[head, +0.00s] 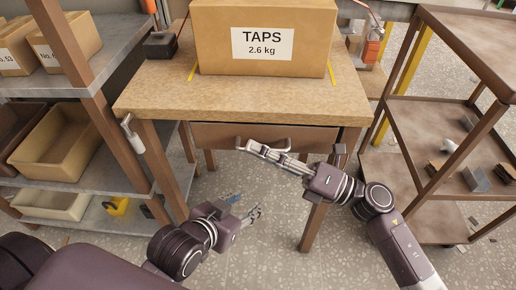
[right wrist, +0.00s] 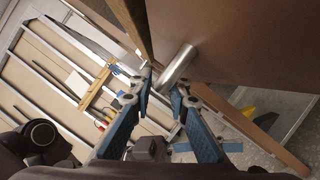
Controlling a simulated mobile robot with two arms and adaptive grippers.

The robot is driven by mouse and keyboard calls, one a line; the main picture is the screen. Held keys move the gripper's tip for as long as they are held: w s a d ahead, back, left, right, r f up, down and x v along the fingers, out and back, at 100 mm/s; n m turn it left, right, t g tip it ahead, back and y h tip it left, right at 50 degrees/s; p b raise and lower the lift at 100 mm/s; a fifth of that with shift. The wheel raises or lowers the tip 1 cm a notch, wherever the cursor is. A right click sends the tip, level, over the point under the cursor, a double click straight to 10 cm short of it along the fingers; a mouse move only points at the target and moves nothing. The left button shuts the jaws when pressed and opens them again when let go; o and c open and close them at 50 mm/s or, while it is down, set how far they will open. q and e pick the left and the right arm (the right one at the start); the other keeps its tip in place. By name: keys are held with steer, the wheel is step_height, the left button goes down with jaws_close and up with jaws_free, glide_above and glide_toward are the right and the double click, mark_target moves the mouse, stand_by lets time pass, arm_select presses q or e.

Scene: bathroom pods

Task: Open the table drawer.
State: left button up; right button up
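The wooden table (head: 150,95) has a brown drawer (head: 215,134) under its top. The drawer front looks closed, about flush beneath the tabletop. A metal bar handle (head: 287,142) is on its front, partly hidden by my right gripper (head: 256,150). In the right wrist view the handle (right wrist: 180,63) is a silver cylinder by the drawer front (right wrist: 235,45). My right gripper's fingertips (right wrist: 165,84) are apart, with the handle's near end at the gap between them; contact is not clear. My left gripper (head: 245,206) is open and empty, low in front of the table.
A cardboard box labelled TAPS (head: 300,25) stands on the table beside a small black device (head: 160,45). A grey shelf with bins (head: 60,145) is at the left. A brown shelf cart (head: 430,115) is at the right. The floor (head: 265,255) before the table is clear.

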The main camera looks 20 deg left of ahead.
steer(key=shift+a, duration=0.25)
jaws_close()
stand_by(0.3)
